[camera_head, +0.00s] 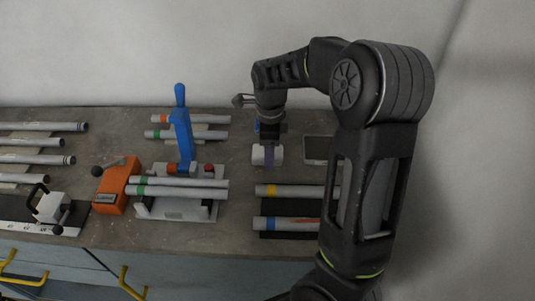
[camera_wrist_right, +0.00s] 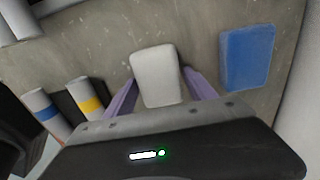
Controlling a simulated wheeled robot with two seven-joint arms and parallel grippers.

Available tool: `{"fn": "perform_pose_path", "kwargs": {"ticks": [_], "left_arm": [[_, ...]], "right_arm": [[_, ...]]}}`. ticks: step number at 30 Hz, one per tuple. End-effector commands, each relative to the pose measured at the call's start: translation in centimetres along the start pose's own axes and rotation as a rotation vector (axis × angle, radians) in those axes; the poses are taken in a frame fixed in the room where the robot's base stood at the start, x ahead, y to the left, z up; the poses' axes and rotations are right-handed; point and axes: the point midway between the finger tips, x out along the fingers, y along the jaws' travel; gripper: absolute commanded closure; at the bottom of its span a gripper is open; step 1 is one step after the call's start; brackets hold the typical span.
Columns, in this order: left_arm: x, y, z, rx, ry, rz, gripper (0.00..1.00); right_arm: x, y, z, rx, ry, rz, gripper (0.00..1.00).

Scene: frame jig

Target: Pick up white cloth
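The white cloth (camera_head: 256,155) is a small folded, block-like piece on the grey bench in the head view. It also shows in the right wrist view (camera_wrist_right: 156,75) between the two purple fingers. My right gripper (camera_head: 268,158) points down at the cloth, with one purple finger in front of the cloth's middle. In the wrist view the fingertips (camera_wrist_right: 159,85) meet the cloth's left and right edges. Whether they press on it or only straddle it cannot be told. My left gripper is not in view.
A blue block (camera_wrist_right: 247,57) lies right of the cloth in the wrist view. Tubes with yellow (camera_head: 300,191) and blue (camera_head: 290,223) bands lie nearer the bench front. A blue-handled clamp (camera_head: 181,130) and an orange box (camera_head: 116,186) stand to the left.

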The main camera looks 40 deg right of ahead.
Motion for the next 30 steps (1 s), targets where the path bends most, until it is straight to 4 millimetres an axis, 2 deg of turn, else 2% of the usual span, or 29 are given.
{"fn": "perform_pose_path", "kwargs": {"ticks": [2,17,26,30], "left_arm": [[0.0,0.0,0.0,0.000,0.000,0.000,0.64],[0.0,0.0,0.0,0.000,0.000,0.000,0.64],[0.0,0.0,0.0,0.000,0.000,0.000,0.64],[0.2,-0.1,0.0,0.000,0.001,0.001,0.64]], "right_arm": [[0.0,0.0,0.0,0.000,0.000,0.000,0.43],[0.0,0.0,0.0,0.000,0.000,0.000,0.84],[-0.2,0.0,0.0,0.000,-0.001,-0.001,0.85],[-1.4,-0.1,0.1,-0.001,-0.002,-0.003,0.85]]}}
